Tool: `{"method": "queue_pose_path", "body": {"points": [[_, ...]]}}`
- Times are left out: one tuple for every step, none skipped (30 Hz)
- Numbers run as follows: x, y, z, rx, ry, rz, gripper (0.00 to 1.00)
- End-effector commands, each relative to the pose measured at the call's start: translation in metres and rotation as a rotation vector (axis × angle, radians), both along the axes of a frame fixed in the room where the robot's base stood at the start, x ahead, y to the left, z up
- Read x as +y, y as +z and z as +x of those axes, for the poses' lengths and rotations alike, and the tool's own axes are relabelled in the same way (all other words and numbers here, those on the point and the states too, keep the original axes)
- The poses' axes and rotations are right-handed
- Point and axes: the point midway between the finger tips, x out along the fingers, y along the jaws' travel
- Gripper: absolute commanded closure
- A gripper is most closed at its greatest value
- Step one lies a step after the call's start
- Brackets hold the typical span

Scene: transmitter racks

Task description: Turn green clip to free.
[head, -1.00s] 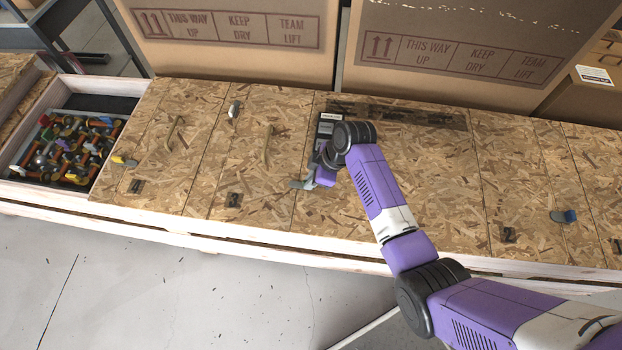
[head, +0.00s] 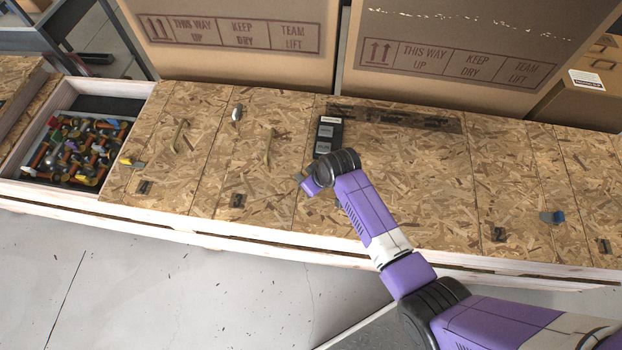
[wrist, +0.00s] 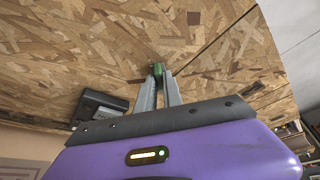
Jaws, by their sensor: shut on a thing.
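The green clip (wrist: 157,71) shows in the wrist view as a small green piece at the tips of my fingers, against the particle-board panel. My gripper (wrist: 158,76) is shut on it, with one grey finger on each side. In the head view my gripper (head: 299,181) is over the panel near a seam, and my own wrist hides most of the fingers. The green clip cannot be made out in the head view, and its turn angle is unclear.
A black box with labels (head: 326,136) lies on the panel beside my wrist. An open bin (head: 30,160) of hammers is at left. Large cartons (head: 240,60) stand behind.

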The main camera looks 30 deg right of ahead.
Motion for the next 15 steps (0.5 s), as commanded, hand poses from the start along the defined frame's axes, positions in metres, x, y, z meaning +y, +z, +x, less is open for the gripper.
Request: {"method": "queue_pose_path", "body": {"points": [[0.0015, 0.0024, -0.0008, 0.002, -0.040, -0.001, 1.00], [0.0018, 0.0025, -0.0008, 0.002, -0.069, -0.001, 1.00], [0.0019, 0.0025, -0.0004, 0.001, -0.107, -0.001, 1.00], [0.0024, 0.0025, -0.0004, 0.001, -0.135, -0.002, 1.00], [0.0025, 0.0023, -0.0004, 0.000, -0.163, -0.002, 1.00], [0.0027, 0.0020, -0.0005, 0.002, -0.201, -0.002, 1.00], [0.0027, 0.0019, -0.0004, 0.002, -0.230, -0.001, 1.00], [0.0028, 0.0017, -0.0004, 0.001, -0.259, -0.001, 1.00], [0.0032, 0.0014, -0.0003, 0.000, -0.296, -0.002, 1.00], [0.0034, 0.0013, -0.0001, 0.000, -0.325, -0.001, 1.00], [0.0035, 0.0012, 0.0000, 0.000, -0.354, -0.002, 1.00], [0.0034, 0.0011, 0.0001, -0.001, -0.392, -0.002, 1.00], [0.0038, 0.0009, 0.0002, -0.001, -0.420, -0.001, 1.00], [0.0039, 0.0007, 0.0001, 0.000, -0.447, -0.002, 1.00], [0.0043, 0.0004, 0.0001, 0.000, -0.485, -0.001, 1.00]]}}
